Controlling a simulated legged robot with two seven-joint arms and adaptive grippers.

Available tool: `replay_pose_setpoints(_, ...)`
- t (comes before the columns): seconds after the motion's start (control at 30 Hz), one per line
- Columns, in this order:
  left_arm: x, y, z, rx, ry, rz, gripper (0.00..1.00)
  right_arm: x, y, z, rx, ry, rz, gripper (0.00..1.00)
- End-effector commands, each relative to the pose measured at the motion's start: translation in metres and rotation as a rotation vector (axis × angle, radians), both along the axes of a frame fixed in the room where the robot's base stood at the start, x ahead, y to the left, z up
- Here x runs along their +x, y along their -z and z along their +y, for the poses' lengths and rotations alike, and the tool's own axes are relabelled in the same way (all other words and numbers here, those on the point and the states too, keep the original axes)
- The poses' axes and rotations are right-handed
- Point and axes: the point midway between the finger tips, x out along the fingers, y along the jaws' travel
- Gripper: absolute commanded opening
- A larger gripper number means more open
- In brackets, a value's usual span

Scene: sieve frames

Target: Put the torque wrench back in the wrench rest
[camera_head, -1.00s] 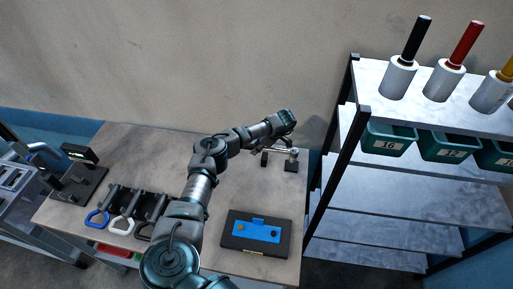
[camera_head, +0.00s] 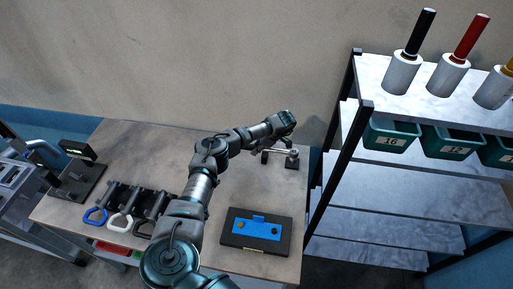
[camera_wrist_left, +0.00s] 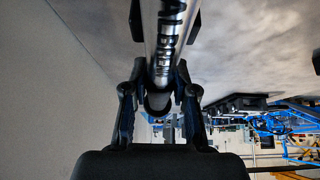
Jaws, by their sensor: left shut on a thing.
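The torque wrench (camera_wrist_left: 167,38) is a silver bar with dark markings, seen end-on in the left wrist view. In the head view the wrench (camera_head: 283,151) shows as a short silver bar at the back right of the table, beside the shelf. The wrench rest (camera_head: 291,163) is a pair of black supports there, and the bar lies over or just above them. I cannot tell whether it is seated. My left gripper (camera_wrist_left: 160,95) is shut on the wrench's dark end; in the head view the gripper (camera_head: 285,138) partly hides it. My right gripper is not in view.
A black case with a blue insert (camera_head: 256,233) lies at the table's front right. A black rack with coloured handles (camera_head: 124,209) and a small display stand (camera_head: 78,173) are at left. A shelf (camera_head: 385,190) with green bins stands close on the right.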

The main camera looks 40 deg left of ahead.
Motion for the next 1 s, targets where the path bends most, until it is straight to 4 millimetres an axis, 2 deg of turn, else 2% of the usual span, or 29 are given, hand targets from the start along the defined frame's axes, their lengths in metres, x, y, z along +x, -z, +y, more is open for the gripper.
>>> replay_pose_setpoints(0.57,0.001,0.004,0.0,0.0,0.0,-0.002,0.0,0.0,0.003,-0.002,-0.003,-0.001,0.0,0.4)
replay_pose_setpoints(0.97,0.001,0.014,0.0,0.0,0.001,-0.001,0.0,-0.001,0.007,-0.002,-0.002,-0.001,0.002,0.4)
replay_pose_setpoints(1.0,0.001,0.014,0.0,0.0,0.001,-0.001,0.29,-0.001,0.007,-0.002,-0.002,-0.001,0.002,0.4)
